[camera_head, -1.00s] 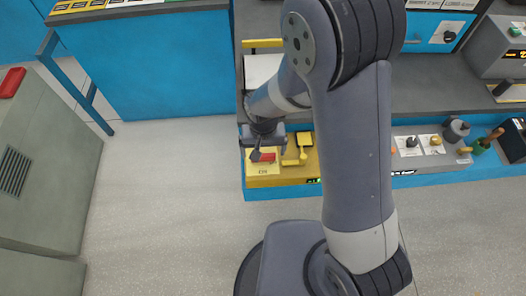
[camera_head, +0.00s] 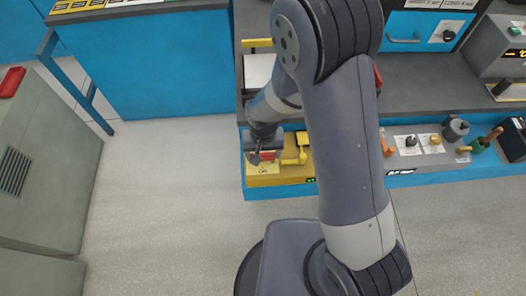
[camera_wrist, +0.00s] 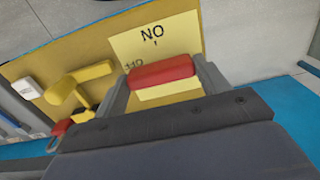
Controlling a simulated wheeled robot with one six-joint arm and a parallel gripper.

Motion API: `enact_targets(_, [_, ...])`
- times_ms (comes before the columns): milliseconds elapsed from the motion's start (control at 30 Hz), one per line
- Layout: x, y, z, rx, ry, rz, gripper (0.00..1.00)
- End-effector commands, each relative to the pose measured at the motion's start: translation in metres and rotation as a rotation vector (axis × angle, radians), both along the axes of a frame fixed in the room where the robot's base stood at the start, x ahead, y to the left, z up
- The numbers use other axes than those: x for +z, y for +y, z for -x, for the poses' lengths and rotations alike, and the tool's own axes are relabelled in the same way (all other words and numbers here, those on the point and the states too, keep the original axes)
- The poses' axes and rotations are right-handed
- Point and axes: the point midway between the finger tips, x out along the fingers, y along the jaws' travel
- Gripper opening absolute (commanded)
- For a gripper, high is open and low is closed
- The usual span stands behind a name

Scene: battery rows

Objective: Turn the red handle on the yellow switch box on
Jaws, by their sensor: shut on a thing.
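The yellow switch box (camera_head: 262,182) sits at the left end of the blue-fronted console in the head view. Its yellow face (camera_wrist: 92,57) fills much of the upper wrist view, with a pale label (camera_wrist: 175,32) that reads "NO" as seen there. The red handle (camera_wrist: 163,72) lies between the two fingers of my gripper (camera_wrist: 163,82) in the wrist view, and my gripper is shut on it. In the head view my gripper (camera_head: 265,152) is over the box, and a bit of red shows there. The handle's pivot is hidden.
A yellow lever (camera_wrist: 78,82) stands beside the handle on the same panel. A grey cabinet (camera_head: 45,170) stands at left. The floor (camera_head: 165,200) between is clear.

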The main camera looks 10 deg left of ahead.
Motion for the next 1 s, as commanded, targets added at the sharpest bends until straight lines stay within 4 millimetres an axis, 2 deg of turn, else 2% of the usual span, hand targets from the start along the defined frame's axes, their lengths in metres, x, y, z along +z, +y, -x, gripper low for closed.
enact_targets(167, [0.0002, 0.0001, 0.0000, 0.000, 0.000, 0.000, 0.47])
enact_targets(533, [-0.0013, 0.0002, -0.0001, -0.072, -0.001, -0.001, 0.47])
enact_targets(1000, [-0.0023, 0.0004, 0.0012, -0.460, -0.002, -0.001, 0.47])
